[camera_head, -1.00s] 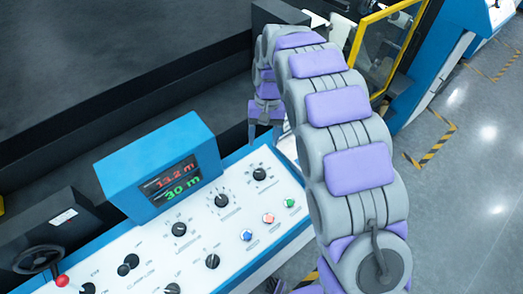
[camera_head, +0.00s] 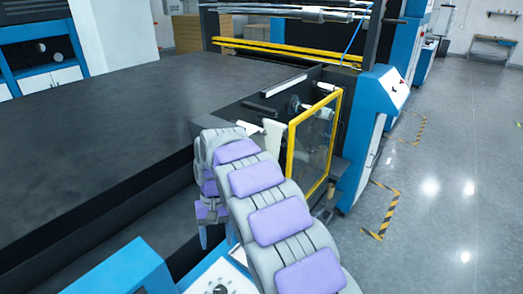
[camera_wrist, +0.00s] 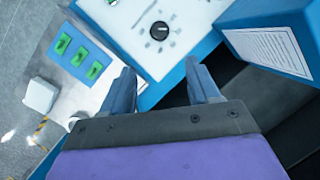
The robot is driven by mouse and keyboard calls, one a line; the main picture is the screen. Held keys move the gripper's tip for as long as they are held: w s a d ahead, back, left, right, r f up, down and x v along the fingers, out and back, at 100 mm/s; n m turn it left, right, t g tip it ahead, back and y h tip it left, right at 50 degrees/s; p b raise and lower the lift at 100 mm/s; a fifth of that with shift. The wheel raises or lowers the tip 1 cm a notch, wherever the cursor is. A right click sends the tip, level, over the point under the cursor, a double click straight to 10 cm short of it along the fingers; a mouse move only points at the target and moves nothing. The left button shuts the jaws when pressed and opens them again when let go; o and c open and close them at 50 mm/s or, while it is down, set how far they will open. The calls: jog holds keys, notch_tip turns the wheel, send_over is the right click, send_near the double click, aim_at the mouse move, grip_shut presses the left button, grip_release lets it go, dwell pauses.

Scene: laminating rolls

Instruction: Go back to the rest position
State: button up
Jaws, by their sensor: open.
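My gripper (camera_wrist: 165,88) is open and empty in the wrist view, its two fingers apart with nothing between them. It is over the edge of the blue and white control panel (camera_wrist: 165,15), near a black knob (camera_wrist: 160,31). In the head view my arm rises from the bottom and bends over, and the gripper (camera_head: 215,236) hangs down near the corner of the panel (camera_head: 228,278). Part of the gripper is hidden by the arm there.
A large dark machine bed (camera_head: 110,110) lies to the left. A yellow-framed clear guard (camera_head: 315,140) stands just beyond my arm. A blue machine cabinet (camera_head: 365,130) is to the right of it. Grey floor (camera_head: 450,190) with black-and-yellow floor marks (camera_head: 382,220) is open at the right.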

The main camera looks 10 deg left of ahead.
jog(key=s+d+r+m+b, duration=0.1)
jog(key=s+d+r+m, duration=0.15)
jog(key=d, duration=0.85)
jog(key=s+d+r+m, duration=0.1)
jog(key=s+d+r, duration=0.3)
jog(key=d, duration=0.6)
jog(key=s+d+f+m+b, duration=0.1)
jog(key=s+d+f, duration=0.1)
jog(key=s+d, duration=0.5)
jog(key=s+d+f+m+t, duration=0.1)
jog(key=s+d, duration=0.6)
jog(key=s, duration=0.8)
jog(key=shift+s+d+f+t+b, duration=0.2)
jog(key=shift+s+f+t+b, duration=0.1)
jog(key=shift+s+f+b, duration=0.1)
